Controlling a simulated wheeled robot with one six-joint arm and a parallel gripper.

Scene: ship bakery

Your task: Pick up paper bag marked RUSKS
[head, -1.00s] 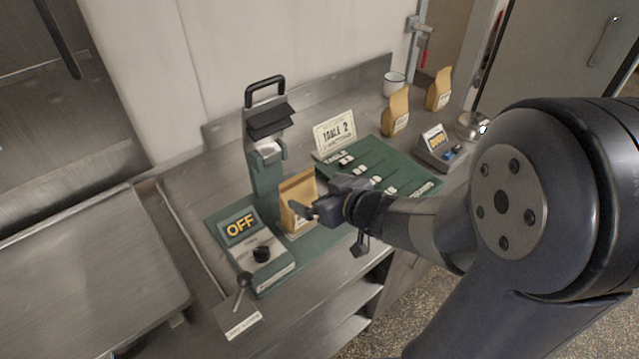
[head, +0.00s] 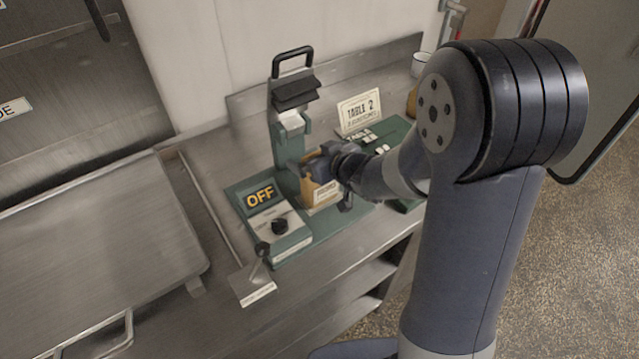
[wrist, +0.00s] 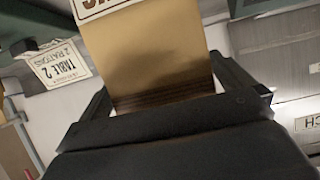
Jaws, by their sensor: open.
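A brown paper bag (head: 313,194) with a white label stands on the green stand, below the upright part of the device. Its label is too small to read in the head view. In the wrist view the bag (wrist: 155,60) fills the middle, and its label is cut off at the top edge, so I cannot confirm the word. My gripper (head: 320,172) is open at the bag, and in the wrist view its fingers (wrist: 165,88) lie on either side of it. I cannot tell whether they touch it.
The green device (head: 290,135) rises close behind the bag. A panel reading OFF (head: 260,197) and a black knob (head: 279,227) are at its left. A TABLE 2 card (head: 358,111) stands behind right. Another brown bag (head: 412,102) is mostly hidden by my arm.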

